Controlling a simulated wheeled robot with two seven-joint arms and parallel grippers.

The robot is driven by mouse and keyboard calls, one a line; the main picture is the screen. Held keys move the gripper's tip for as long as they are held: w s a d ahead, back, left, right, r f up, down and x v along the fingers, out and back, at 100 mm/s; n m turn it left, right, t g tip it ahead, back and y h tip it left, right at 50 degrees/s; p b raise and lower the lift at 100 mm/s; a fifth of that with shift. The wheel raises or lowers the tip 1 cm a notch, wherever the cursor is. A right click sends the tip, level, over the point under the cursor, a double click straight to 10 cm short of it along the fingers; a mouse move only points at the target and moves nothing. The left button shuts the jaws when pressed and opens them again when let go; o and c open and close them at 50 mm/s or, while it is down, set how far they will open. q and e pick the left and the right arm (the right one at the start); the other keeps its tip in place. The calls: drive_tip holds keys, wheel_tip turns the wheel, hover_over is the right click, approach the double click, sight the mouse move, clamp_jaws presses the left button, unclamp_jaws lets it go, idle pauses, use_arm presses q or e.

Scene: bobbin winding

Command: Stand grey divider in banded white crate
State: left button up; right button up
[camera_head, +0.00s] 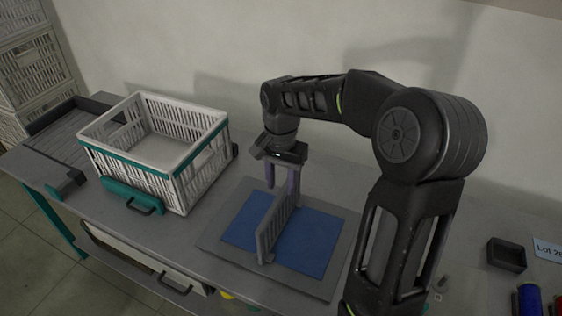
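The grey divider (272,230) is a slatted panel standing on edge on a blue mat (240,230) set in a grey board. The white crate (190,162) with a teal band stands open at the left of the bench, and I see no divider in it. My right gripper (281,184) points down at the far end of the divider. Its two purple fingers are spread apart. The right finger overlaps the divider's far end in the picture; I cannot tell whether they touch. My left gripper is not in view.
A teal clamp-like bar with a handle (132,197) sits at the crate's front. A slatted conveyor or rack (50,145) lies left of the crate. A small black tray (506,254), a lot sign (547,250) and coloured bobbins (529,300) are at right. Stacked crates (35,70) stand far left.

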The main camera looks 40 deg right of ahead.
wheel_tip(320, 180, up, 9)
drive_tip(key=shift+f, duration=0.2)
idle(0.9)
